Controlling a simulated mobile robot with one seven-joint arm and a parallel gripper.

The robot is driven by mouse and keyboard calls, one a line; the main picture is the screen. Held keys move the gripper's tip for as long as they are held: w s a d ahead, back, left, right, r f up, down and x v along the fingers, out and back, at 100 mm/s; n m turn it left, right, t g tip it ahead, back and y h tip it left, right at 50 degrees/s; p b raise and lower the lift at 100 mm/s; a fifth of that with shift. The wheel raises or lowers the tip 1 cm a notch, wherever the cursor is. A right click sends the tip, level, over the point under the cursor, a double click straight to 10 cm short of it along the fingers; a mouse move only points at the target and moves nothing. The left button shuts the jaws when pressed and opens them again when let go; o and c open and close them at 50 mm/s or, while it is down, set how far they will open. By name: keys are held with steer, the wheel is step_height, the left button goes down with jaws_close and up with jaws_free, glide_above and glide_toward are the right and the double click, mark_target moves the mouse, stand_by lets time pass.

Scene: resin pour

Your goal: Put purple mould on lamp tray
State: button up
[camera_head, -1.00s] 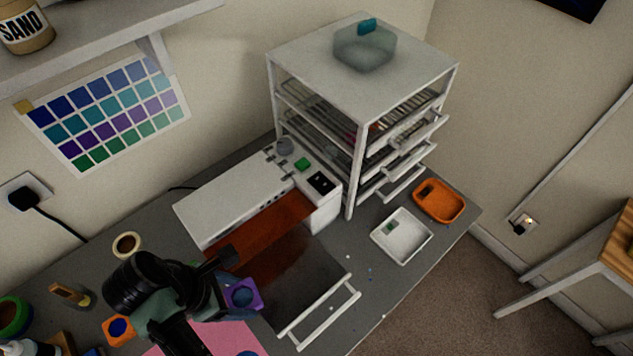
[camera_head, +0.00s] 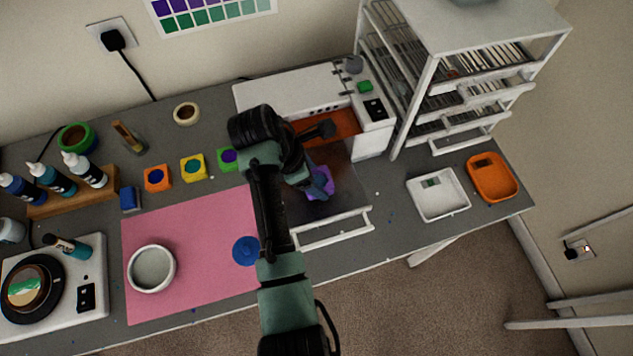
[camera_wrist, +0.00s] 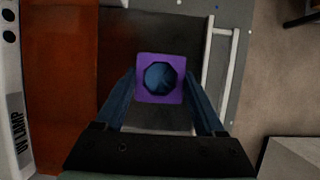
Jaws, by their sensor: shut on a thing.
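The purple mould (camera_wrist: 145,92), a square block with a dark blue filled well, sits between the fingers of my gripper (camera_wrist: 160,100) in the wrist view. My gripper is shut on it. In the head view the purple mould (camera_head: 326,183) shows partly behind my gripper (camera_head: 318,184), over the dark pulled-out lamp tray (camera_head: 345,203). The tray has a white front handle and extends from the white UV lamp (camera_head: 290,98) with its orange window. I cannot tell whether the mould touches the tray.
Orange, yellow and green moulds (camera_head: 193,167) stand left of the lamp. A pink mat (camera_head: 190,240) carries a white cup (camera_head: 151,269) and a blue disc (camera_head: 246,251). White (camera_head: 438,194) and orange (camera_head: 493,178) trays lie to the right, below a drawer rack (camera_head: 470,60).

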steer(key=shift+f, duration=1.65)
steer(key=shift+f, duration=0.1)
steer(key=o, duration=1.3)
steer(key=shift+o, duration=0.2)
steer(key=v, duration=1.2)
